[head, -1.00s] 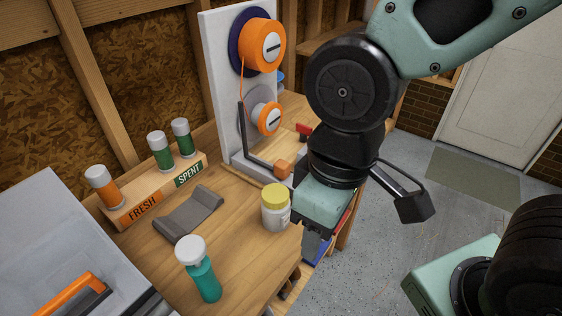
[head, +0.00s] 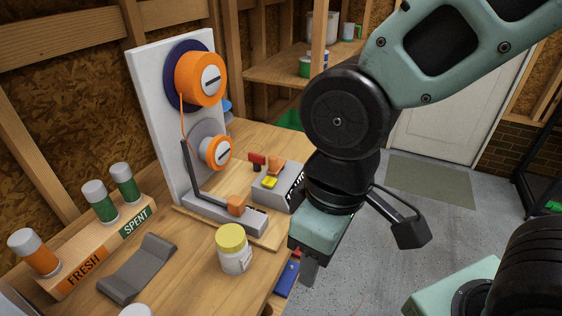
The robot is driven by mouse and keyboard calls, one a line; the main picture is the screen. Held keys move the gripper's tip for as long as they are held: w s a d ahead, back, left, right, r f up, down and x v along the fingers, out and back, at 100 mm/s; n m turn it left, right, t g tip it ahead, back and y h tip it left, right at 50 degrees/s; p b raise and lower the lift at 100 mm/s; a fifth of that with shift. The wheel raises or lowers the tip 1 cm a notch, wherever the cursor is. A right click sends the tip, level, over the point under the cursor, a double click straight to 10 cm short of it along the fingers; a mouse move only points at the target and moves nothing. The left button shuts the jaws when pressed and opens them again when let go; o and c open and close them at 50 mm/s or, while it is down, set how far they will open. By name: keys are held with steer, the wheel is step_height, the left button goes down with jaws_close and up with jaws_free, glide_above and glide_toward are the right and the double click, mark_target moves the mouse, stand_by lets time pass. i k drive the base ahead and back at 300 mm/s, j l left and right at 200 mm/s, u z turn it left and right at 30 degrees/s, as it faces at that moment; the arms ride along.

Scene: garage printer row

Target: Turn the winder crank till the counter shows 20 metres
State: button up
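The winder is a white upright board (head: 150,110) on the bench. It carries a full orange spool (head: 202,80) above and a smaller orange-hubbed spool (head: 216,152) below, with an orange strand running between them. A dark bent arm (head: 193,170) reaches down to a grey base with an orange block (head: 236,205). A grey box (head: 268,188) with a yellow button and a red-topped part stands beside it. I cannot tell which part is the crank, and no counter reading is legible. My gripper (head: 310,270) points down at the bench's right edge, apart from the winder; its finger opening is unclear.
A yellow-lidded jar (head: 233,248) stands in front of the winder. A rack (head: 110,255) marked FRESH and SPENT holds several capped tubes at left, beside a grey cradle (head: 138,268). Open floor (head: 365,250) lies to the right.

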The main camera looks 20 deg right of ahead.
mark_target(275, 164)
steer(key=k+l, duration=0.3)
steer(key=i+l+u, duration=0.1)
steer(key=u, duration=0.35)
steer(key=i+l+u, duration=0.15)
steer(key=i+u, duration=0.15)
steer(key=u, duration=0.15)
steer(key=i+l+u, duration=0.15)
steer(key=u, duration=0.35)
